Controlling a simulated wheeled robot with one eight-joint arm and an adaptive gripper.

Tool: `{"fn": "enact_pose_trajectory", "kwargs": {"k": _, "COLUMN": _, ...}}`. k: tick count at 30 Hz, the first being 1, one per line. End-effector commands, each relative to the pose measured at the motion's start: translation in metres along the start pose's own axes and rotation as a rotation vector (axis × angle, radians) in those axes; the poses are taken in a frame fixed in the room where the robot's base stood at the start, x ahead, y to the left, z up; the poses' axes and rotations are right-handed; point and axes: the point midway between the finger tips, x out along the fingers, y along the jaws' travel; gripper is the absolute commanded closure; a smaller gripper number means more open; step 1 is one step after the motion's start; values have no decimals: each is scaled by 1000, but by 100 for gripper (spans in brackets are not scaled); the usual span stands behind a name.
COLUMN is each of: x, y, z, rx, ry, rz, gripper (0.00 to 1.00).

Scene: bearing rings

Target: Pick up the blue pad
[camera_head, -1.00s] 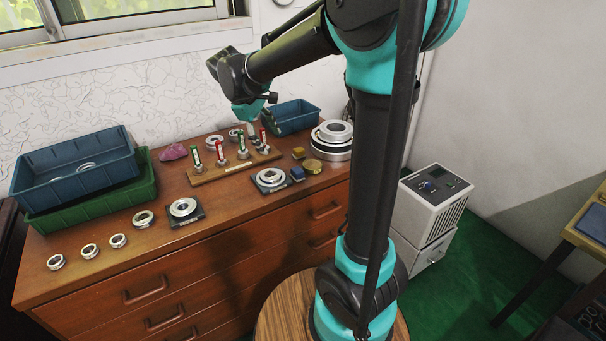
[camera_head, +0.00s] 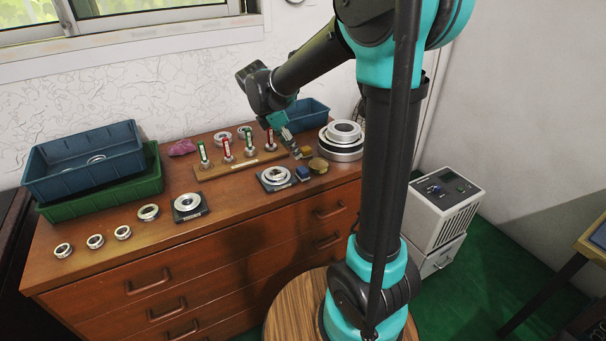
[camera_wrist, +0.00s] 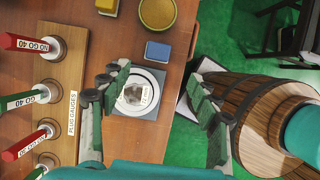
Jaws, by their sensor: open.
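The blue pad (camera_head: 303,173) is a small block lying on the cabinet top, next to the dark base plate that carries a metal bearing ring (camera_head: 274,176). In the wrist view the blue pad (camera_wrist: 158,51) lies just beyond the ring, ahead of the fingertips. My gripper (camera_head: 296,152) is above the cabinet top, behind the pad and a little to its left. In the wrist view my gripper (camera_wrist: 160,80) is open, with its two fingers spread either side of the ring and nothing between them touching.
A yellow block (camera_head: 306,152) and a brass disc (camera_head: 318,165) lie close to the pad. The plug gauge stand (camera_head: 214,172) with upright red and green gauges is to the left. Stacked large rings (camera_head: 341,150) stand to the right. The cabinet's front edge is near.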

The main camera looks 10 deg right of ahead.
Motion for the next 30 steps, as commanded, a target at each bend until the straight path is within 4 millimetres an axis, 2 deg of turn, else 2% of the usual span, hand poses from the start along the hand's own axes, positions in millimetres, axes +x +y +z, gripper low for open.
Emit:
{"fn": "enact_pose_trajectory", "kwargs": {"k": 3, "x": 25, "y": 0, "z": 0, "rx": 2, "ry": 0, "rz": -1, "gripper": 38}}
{"fn": "enact_pose_trajectory", "kwargs": {"k": 7, "x": 46, "y": 0, "z": 0, "rx": 2, "ry": 0, "rz": 0, "gripper": 38}}
{"fn": "enact_pose_trajectory", "kwargs": {"k": 16, "x": 67, "y": 1, "z": 0, "rx": 2, "ry": 0, "rz": 0, "gripper": 38}}
{"fn": "enact_pose_trajectory", "kwargs": {"k": 24, "x": 104, "y": 3, "z": -2, "rx": 3, "ry": 0, "rz": 0, "gripper": 38}}
{"fn": "enact_pose_trajectory", "kwargs": {"k": 30, "x": 112, "y": 2, "z": -2, "rx": 1, "ry": 0, "rz": 0, "gripper": 38}}
